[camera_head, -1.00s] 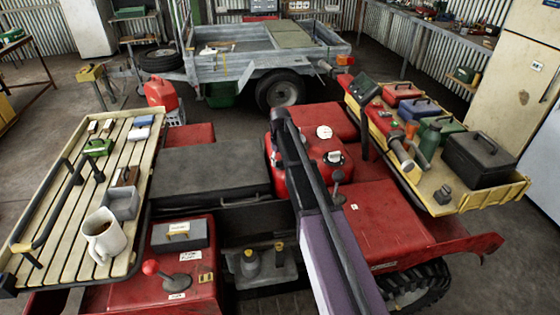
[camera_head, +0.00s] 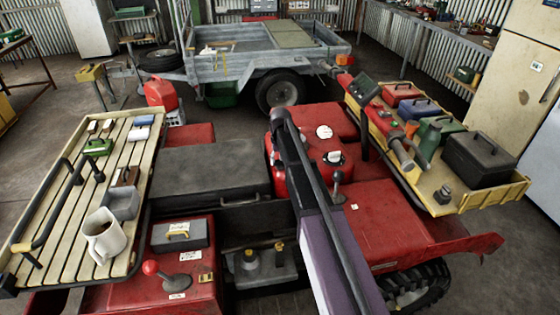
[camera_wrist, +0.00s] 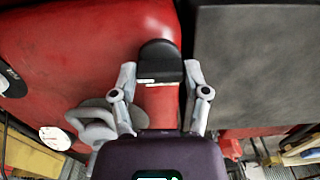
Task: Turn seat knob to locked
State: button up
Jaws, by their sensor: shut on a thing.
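In the wrist view, a black rounded knob (camera_wrist: 160,62) with a small white label stands against the red bodywork beside the dark seat (camera_wrist: 255,65). My gripper (camera_wrist: 160,76) has its two grey fingers on either side of the knob's lower part and is shut on it. In the head view, the flat dark seat (camera_head: 208,170) lies left of my arm. The knob and my gripper's fingertips are hidden there behind my arm. I cannot read the knob's label or tell its setting.
A red tank (camera_head: 318,160) with a white gauge stands close to my arm. A grey lever knob (camera_wrist: 95,120) is near my left finger in the wrist view. A slatted rack (camera_head: 52,215) holds a mug (camera_head: 103,235). A yellow tray (camera_head: 508,190) holds several items.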

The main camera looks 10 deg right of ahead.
jog(key=o, duration=1.2)
jog(key=shift+d, duration=0.1)
jog(key=shift+c, duration=0.2)
jog(key=shift+n, duration=0.5)
